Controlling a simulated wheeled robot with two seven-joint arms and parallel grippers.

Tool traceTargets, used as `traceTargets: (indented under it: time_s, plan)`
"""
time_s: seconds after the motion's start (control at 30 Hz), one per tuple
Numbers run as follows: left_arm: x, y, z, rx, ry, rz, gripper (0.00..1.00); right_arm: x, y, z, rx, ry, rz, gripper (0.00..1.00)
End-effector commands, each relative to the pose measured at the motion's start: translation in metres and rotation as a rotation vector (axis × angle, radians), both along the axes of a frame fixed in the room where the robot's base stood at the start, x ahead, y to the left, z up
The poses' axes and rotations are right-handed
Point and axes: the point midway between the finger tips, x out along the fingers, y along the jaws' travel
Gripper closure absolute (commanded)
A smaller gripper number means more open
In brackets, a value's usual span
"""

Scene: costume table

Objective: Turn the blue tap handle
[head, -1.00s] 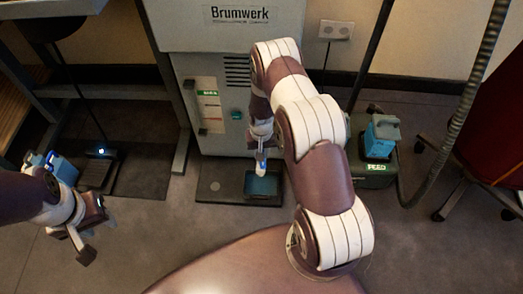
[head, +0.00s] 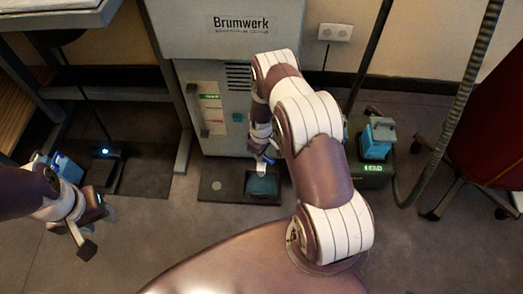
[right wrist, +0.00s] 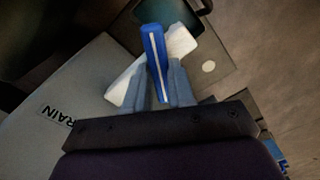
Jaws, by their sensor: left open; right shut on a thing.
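The blue tap handle (right wrist: 154,45), with a pale stripe along it, sits across the white tap (right wrist: 180,42) in the right wrist view. My right gripper (right wrist: 160,88) is shut on the handle, one finger on each side. In the head view the small blue handle (head: 267,160) shows at the front of the grey Brumwerk machine (head: 220,130), above the white spout (head: 260,169). My right arm partly hides the right gripper (head: 257,148) there. My left gripper (head: 90,226) is open and empty at the left, far from the tap.
A dark tray (head: 215,193) with a dark teal basin (head: 262,187) lies on the floor below the tap. A green box (head: 368,172) with a blue container on it stands right of the machine. A hose (head: 455,110) and a red chair (head: 490,130) are further right.

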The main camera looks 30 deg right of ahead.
Motion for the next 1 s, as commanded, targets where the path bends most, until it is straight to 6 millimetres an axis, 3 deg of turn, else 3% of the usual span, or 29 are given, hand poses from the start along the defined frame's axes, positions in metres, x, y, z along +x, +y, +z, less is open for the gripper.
traceTargets:
  time_s: [0.5, 1.0]
  plan:
    - [0.0, 0.0, 0.011, 0.0, 0.0, 0.0, 0.57, -0.001, 0.0, 0.0, 0.001, 0.002, 0.419, 1.0]
    - [0.0, 0.0, 0.013, 0.0, 0.0, 0.0, 0.57, -0.001, 0.0, 0.0, 0.001, 0.001, 0.572, 1.0]
